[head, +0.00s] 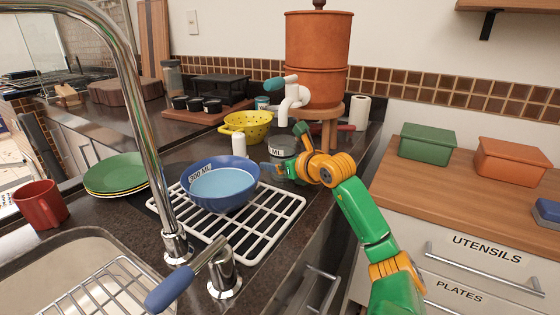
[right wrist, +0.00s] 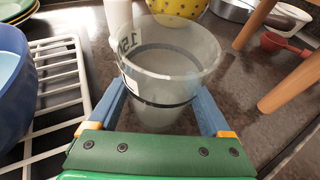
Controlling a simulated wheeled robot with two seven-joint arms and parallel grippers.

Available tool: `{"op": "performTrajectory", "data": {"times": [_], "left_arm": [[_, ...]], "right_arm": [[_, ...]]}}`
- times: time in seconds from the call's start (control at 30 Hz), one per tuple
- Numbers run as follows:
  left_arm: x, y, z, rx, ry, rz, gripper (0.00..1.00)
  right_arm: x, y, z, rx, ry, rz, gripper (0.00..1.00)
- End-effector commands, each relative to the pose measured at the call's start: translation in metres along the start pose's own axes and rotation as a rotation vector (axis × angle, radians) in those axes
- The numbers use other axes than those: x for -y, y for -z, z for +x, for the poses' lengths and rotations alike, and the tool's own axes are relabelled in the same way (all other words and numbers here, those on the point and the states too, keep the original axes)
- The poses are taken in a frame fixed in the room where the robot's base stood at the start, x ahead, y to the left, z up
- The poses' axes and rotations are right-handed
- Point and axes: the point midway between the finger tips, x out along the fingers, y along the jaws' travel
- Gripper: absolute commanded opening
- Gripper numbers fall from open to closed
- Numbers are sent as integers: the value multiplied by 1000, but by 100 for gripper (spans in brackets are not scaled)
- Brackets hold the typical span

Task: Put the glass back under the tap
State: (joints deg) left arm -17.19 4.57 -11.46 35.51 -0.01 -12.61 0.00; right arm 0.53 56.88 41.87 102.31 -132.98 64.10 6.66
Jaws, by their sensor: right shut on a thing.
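A clear glass (head: 281,146) with a white label and dark markings is upright just below the white tap (head: 291,101) in the head view. The tap with its teal handle is on a terracotta water filter (head: 317,62). My right gripper (head: 277,169) is shut on the glass. In the right wrist view the glass (right wrist: 168,75) stands between the two blue fingers of the gripper (right wrist: 165,108) and looks empty. I cannot tell whether its base touches the counter. The tap is out of the right wrist view. My left gripper is not in view.
A blue bowl (head: 222,184) sits on a white rack (head: 268,225) left of the glass. A yellow colander (head: 247,124) and a white bottle (head: 239,145) are behind. The filter's wooden stand (head: 330,128) is close on the right, with a red scoop (right wrist: 285,44) behind it.

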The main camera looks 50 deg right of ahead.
Motion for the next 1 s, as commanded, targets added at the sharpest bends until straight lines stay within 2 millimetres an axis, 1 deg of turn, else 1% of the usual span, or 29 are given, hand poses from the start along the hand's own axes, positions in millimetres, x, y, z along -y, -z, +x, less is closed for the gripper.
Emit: {"op": "performTrajectory", "data": {"times": [0.13, 0.17, 0.2, 0.23, 0.43, 0.5, 0.57, 0.67, 0.77, 0.9, 1.0], "left_arm": [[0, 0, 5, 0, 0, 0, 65], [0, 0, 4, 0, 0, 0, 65], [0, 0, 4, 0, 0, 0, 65], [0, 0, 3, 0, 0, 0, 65], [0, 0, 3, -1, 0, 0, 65], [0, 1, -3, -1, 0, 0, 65], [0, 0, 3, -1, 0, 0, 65], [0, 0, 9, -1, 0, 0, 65], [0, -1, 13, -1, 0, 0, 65], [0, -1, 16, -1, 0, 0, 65], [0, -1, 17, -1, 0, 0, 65]], "right_arm": [[0, 4, 2, 2, 0, 0, 0], [0, 3, 1, 0, 0, 0, 88], [0, 3, 1, 0, 0, 0, 99], [0, 3, 1, 0, 0, 0, 100], [0, 2, 0, 0, 0, 1, 100], [0, -3, -2, 0, 0, 1, 100], [0, 1, -7, 1, -2, 1, 100], [0, 2, -26, 3, 1, -1, 100], [0, 2, -50, 3, 1, -1, 100], [0, 0, -84, 4, 1, 0, 100], [0, 0, -103, 3, 1, 0, 100]]}}
